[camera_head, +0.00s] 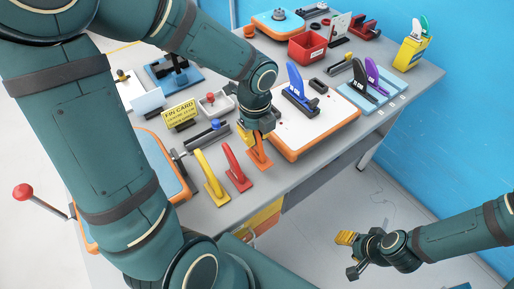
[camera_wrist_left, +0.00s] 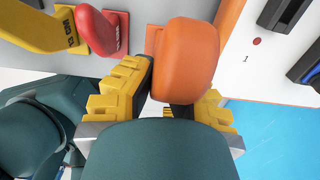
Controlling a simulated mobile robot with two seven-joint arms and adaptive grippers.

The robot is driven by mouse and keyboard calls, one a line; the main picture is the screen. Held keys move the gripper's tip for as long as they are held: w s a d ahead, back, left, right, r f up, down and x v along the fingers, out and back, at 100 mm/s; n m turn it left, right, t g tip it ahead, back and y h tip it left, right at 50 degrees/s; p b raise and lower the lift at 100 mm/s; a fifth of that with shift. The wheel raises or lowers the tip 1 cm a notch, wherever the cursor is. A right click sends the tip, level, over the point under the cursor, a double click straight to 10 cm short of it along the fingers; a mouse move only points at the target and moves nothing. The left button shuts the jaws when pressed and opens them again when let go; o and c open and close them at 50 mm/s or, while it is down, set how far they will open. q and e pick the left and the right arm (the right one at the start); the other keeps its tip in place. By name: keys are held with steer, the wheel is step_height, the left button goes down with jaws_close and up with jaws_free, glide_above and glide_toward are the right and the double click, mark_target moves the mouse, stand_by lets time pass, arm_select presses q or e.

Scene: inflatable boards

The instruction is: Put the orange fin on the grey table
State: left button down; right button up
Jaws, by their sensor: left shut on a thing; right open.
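The orange fin (camera_head: 259,151) is at the front edge of the grey table (camera_head: 297,180), just right of the red fin (camera_head: 236,167) in the head view. My left gripper (camera_head: 257,133) reaches down from above and is shut on the orange fin. In the left wrist view the orange fin (camera_wrist_left: 186,58) stands between the yellow fingertips of my left gripper (camera_wrist_left: 168,100). Whether its base touches the table is hard to tell. My right gripper (camera_head: 350,253) is open and empty, off the table at the lower right.
A yellow fin (camera_head: 212,179) stands left of the red fin. A white board with orange edge (camera_head: 318,124) lies right of the orange fin, with a blue fin (camera_head: 298,88) on it. A yellow fin card (camera_head: 180,114) and a red bin (camera_head: 307,46) stand further back. A blue wall (camera_head: 470,100) is at right.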

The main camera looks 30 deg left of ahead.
mark_target(255, 146)
arm_select(q)
steer(key=shift+f+b, duration=0.65)
steer(key=shift+f, duration=1.35)
steer(key=shift+f, duration=0.2)
steer(key=c, duration=1.1)
jaws_free()
steer(key=shift+c, duration=0.2)
steer(key=shift+r, duration=0.15)
step_height(255, 146, up, 11)
steer(key=p, duration=0.3)
steer(key=shift+p, duration=0.3)
steer(key=shift+r, duration=0.55)
